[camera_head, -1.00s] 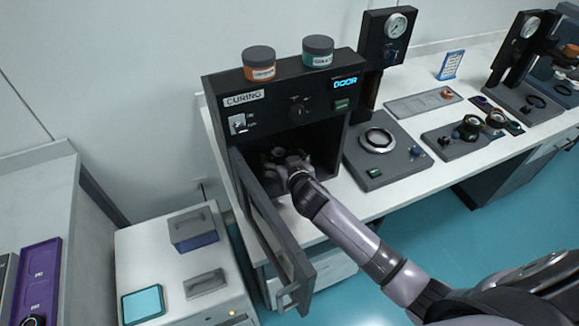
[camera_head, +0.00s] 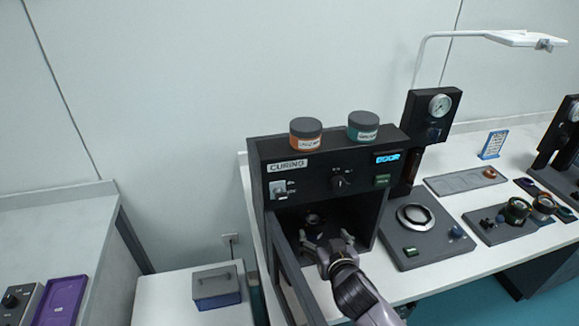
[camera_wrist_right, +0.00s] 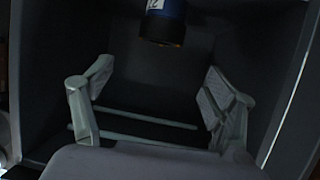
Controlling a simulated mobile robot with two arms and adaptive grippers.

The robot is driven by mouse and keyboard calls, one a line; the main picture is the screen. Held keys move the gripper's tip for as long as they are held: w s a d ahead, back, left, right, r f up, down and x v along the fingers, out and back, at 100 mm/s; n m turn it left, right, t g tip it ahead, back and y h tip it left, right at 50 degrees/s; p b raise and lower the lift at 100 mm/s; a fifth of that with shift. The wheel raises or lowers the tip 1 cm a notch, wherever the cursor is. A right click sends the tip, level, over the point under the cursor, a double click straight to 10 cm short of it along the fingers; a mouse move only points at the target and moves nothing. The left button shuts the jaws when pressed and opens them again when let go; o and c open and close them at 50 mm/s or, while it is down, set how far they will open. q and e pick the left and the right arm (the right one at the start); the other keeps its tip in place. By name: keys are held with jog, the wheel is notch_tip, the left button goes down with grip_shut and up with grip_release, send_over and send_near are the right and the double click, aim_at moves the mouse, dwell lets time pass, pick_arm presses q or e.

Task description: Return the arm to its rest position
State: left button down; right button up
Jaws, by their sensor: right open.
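My right gripper (camera_head: 325,238) is at the mouth of the open curing oven (camera_head: 331,155), its fingers spread with nothing between them. My right arm (camera_head: 358,298) comes up from the bottom edge. In the right wrist view the open gripper (camera_wrist_right: 158,85) has both fingers inside the dark chamber, over thin pale rods. A small dark part (camera_head: 313,219) is in the chamber beyond the fingers. A blue cylinder with a dark, orange-tinted end (camera_wrist_right: 163,22) shows at the top of the right wrist view, apart from the fingers. My left gripper is out of view.
The oven door (camera_head: 289,280) stands open just left of my wrist. Two jars, orange (camera_head: 306,132) and teal (camera_head: 363,126), stand on the oven. Floor (camera_head: 468,298) shows at the lower right.

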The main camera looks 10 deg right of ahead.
jog(key=s+f+g, duration=0.1)
jog(key=s+f, duration=0.1)
jog(key=s, duration=0.2)
jog(key=s+f+g, duration=0.2)
jog(key=s, duration=0.3)
jog(key=s+d+f+g, duration=0.1)
jog(key=s+f, duration=0.1)
jog(key=s, duration=0.3)
jog(key=shift+g, duration=0.4)
jog(key=s+f+n+g+y, duration=0.1)
jog(key=s+n+g, duration=0.3)
jog(key=s, duration=1.2)
notch_tip(320, 180, down, 28)
jog(key=s+m+g+b, duration=0.1)
jog(key=g, duration=0.1)
jog(key=s+d+f+g+b, duration=0.1)
jog(key=s+d+f, duration=0.1)
jog(key=s+f, duration=1.4)
jog(key=shift+s+d+f+g, duration=0.25)
jog(key=shift+s+f+g, duration=0.05)
jog(key=shift+s+f, duration=0.15)
